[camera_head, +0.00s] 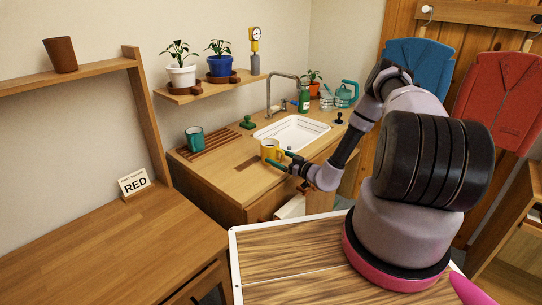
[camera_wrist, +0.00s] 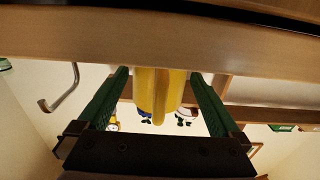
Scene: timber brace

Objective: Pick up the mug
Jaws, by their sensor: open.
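A yellow mug (camera_head: 270,149) stands on the wooden counter in front of the sink. A teal mug (camera_head: 194,138) stands further left, by the slatted drainboard. My gripper (camera_head: 283,160) is open at the near right side of the yellow mug, with its green fingers pointing toward it. In the wrist view the yellow mug (camera_wrist: 162,92) shows between the two fingers of my gripper (camera_wrist: 159,76), its handle facing me. A gap shows on each side of it. How deep the mug sits between the fingers is hard to tell.
The white sink (camera_head: 290,132) and curved faucet (camera_head: 283,90) are behind the yellow mug. A green bottle (camera_head: 304,100) and teal watering can (camera_head: 346,93) stand at the back. A shelf (camera_head: 205,89) with potted plants hangs above. A "RED" sign (camera_head: 134,183) stands on the left table.

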